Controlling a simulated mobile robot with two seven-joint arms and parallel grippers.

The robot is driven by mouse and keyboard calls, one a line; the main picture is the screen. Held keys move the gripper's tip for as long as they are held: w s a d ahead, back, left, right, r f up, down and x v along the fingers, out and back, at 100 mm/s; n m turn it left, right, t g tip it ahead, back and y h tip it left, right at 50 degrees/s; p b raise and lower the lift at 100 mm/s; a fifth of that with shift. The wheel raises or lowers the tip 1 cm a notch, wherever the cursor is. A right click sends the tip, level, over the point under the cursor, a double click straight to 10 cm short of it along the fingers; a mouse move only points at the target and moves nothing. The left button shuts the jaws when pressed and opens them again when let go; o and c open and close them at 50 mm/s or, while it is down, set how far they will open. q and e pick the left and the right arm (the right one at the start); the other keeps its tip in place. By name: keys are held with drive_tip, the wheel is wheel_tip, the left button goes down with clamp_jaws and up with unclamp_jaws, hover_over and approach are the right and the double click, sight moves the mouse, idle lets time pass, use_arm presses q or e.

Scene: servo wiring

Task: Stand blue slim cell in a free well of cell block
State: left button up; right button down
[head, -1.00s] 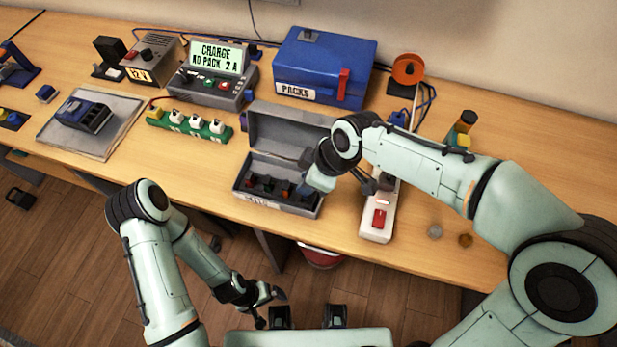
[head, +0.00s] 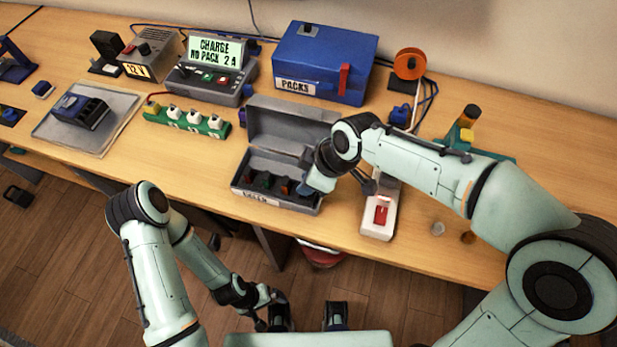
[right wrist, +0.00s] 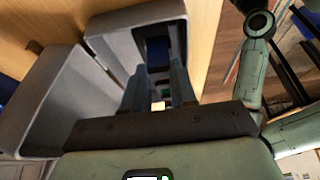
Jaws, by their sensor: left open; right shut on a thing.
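An open grey case (head: 292,204) stands near the table's front edge, with several small coloured cells in its compartments. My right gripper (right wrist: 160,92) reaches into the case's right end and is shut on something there. In the right wrist view its fingers hide most of what they hold, so I cannot tell its colour. A dark slotted block (head: 88,113) with a blue part lies on a grey mat at the left; I cannot tell if it is the cell block. My left gripper (head: 270,308) is open and empty, low in front of the table.
A green strip (head: 215,130) with white-topped parts lies left of the case. The case's raised lid (head: 285,125) stands behind its compartments. A blue box (head: 325,65) stands behind that. A white switch unit (head: 378,232) sits right of the case. Bare tabletop lies at far right.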

drive_tip(key=shift+f+b, duration=0.4)
drive_tip(key=shift+f, duration=0.15)
drive_tip(key=c, duration=0.8)
unclamp_jaws()
drive_tip(key=p+v, duration=0.1)
drive_tip(key=v, duration=1.2)
drive_tip(key=shift+r, duration=0.25)
